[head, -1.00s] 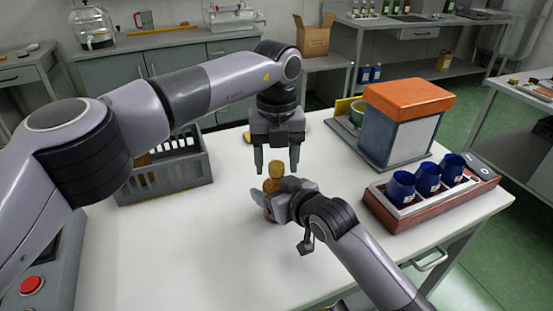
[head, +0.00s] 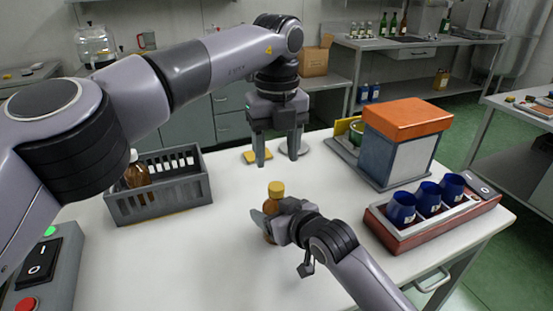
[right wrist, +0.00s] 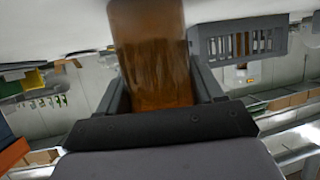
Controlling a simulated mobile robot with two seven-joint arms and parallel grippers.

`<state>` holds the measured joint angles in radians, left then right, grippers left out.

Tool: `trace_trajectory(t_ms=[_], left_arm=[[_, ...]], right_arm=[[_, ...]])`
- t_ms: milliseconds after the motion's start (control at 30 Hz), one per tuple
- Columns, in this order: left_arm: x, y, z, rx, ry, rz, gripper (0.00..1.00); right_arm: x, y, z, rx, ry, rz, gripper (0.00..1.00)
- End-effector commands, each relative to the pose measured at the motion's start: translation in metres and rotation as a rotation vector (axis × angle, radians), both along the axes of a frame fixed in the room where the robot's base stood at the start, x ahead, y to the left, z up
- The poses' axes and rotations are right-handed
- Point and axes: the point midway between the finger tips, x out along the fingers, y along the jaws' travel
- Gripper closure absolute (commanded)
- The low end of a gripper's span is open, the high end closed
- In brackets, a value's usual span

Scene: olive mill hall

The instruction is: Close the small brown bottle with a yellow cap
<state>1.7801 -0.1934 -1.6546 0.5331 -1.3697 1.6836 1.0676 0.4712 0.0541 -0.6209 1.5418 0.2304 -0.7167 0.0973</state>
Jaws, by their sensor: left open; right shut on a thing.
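The small brown bottle (head: 269,238) stands upright near the table's middle, with a yellow cap (head: 276,189) on its top; whether the cap is tight I cannot tell. My right gripper (head: 268,222) is shut on the bottle's body and hides part of it. In the right wrist view the brown bottle (right wrist: 152,60) fills the space between the fingers; its cap is out of that view. My left gripper (head: 278,161) is open and empty, above and behind the cap, apart from it.
A grey crate (head: 160,206) with a brown bottle (head: 136,172) in it stands at the left. A red tray (head: 405,238) with blue cups (head: 428,196) is at the right. Behind it stands an orange-topped box (head: 405,140). A yellow item (head: 250,157) lies near my left gripper.

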Motion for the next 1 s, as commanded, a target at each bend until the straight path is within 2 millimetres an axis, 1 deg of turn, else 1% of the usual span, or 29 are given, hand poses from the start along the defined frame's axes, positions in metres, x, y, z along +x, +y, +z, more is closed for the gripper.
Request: trace_trajectory(t_ms=[33,133,467,567,833,1000], left_arm=[[0.0,-0.001,0.004,0.0,-0.001,0.028,0.44],[0.0,0.0,0.007,-0.001,-0.002,0.055,0.44],[0.0,0.0,0.004,-0.001,0.001,0.055,0.44],[0.0,0.0,-0.006,0.0,0.002,0.054,0.44],[0.0,0.001,-0.048,0.0,0.003,0.054,0.44],[0.0,0.001,-0.066,-0.001,0.002,0.055,0.44]], right_arm=[[0.0,0.0,0.002,0.003,-0.004,0.0,1.0],[0.0,0.0,0.002,0.003,-0.004,0.0,1.0],[0.0,0.0,0.002,0.003,-0.004,0.0,1.0],[0.0,0.0,0.002,0.003,-0.004,0.0,1.0],[0.0,0.0,0.002,0.003,-0.004,0.0,1.0],[0.0,0.0,0.002,0.003,-0.004,0.0,1.0]])
